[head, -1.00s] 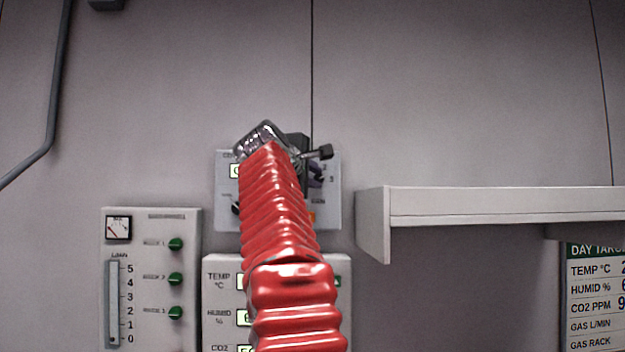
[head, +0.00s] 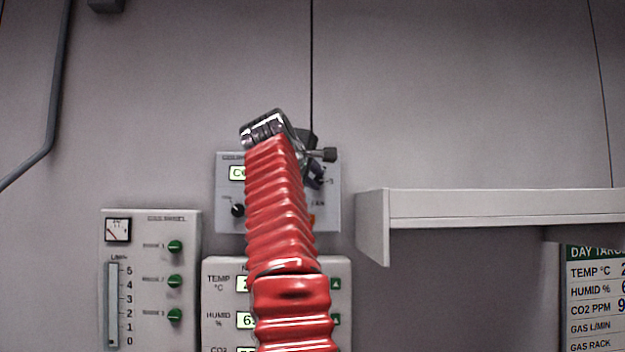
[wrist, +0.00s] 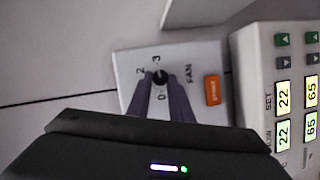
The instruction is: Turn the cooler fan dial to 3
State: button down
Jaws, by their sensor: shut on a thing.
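The cooler panel (head: 228,205) is a pale box on the wall; it also shows in the wrist view (wrist: 129,75). My gripper (wrist: 160,80) is shut on the dial, one purple finger on either side. I cannot clearly read where the dial points.
An orange button (wrist: 212,90) is beside the dial. A climate panel with lit numbers (head: 226,300) is below, and a gas panel with green knobs (head: 151,240) is at lower left. A grey shelf (head: 500,207) juts out at right.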

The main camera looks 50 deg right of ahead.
jog(key=shift+d+f+m, duration=0.15)
jog(key=shift+f+m, duration=0.15)
dwell(0.6)
jog(key=shift+s+r, duration=0.1)
jog(key=c, duration=1.9)
grip_release()
jog(key=shift+o, duration=1.6)
jog(key=shift+r, duration=0.15)
